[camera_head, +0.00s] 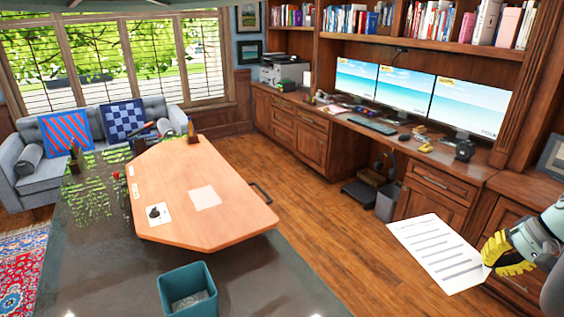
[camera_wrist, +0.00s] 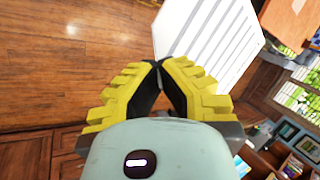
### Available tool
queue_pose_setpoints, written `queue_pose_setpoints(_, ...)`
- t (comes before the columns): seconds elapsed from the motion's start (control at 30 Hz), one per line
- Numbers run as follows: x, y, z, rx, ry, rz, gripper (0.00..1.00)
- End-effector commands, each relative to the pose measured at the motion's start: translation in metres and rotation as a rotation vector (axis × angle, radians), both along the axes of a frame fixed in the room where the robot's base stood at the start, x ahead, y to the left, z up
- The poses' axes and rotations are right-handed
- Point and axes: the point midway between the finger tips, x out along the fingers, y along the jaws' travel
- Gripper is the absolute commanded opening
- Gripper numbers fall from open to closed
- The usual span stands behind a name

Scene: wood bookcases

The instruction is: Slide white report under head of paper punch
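The white report (camera_head: 437,252) is a sheet with dark printed lines. It hangs tilted in the air at the lower right of the head view, and its lined face also fills the top centre of the wrist view (camera_wrist: 212,35). My yellow-fingered gripper (camera_head: 489,262) is shut on the report's near corner; its fingertips (camera_wrist: 160,65) meet there in the wrist view. I cannot surely identify the paper punch. A small dark object (camera_head: 154,211) sits on a white patch on the wooden board, and a black device (camera_head: 463,151) stands on the desk, apart from the report.
The wooden board (camera_head: 225,225) lies on the dark table (camera_head: 110,265), with a blank pale square (camera_head: 204,197) on it. A teal bin (camera_head: 187,291) is at the table's front. The desk holds monitors (camera_head: 403,89) and a keyboard (camera_head: 371,126). Wooden floor (camera_head: 320,215) is open between table and desk.

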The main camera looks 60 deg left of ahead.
Motion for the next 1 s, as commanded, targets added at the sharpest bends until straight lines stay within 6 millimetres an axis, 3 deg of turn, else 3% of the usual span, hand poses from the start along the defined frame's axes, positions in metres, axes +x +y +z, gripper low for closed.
queue_pose_setpoints(0.03,-0.011,0.01,-0.028,0.005,0.006,0.034,0.0)
queue_pose_setpoints(0.3,-0.071,0.029,-0.143,0.007,0.01,0.193,0.0)
queue_pose_setpoints(0.5,-0.113,0.032,-0.207,0.008,0.008,0.295,0.0)
queue_pose_setpoints(0.7,-0.137,0.029,-0.237,0.008,0.007,0.351,0.0)
queue_pose_setpoints(1.0,-0.14,0.028,-0.24,0.01,0.004,0.36,0.0)
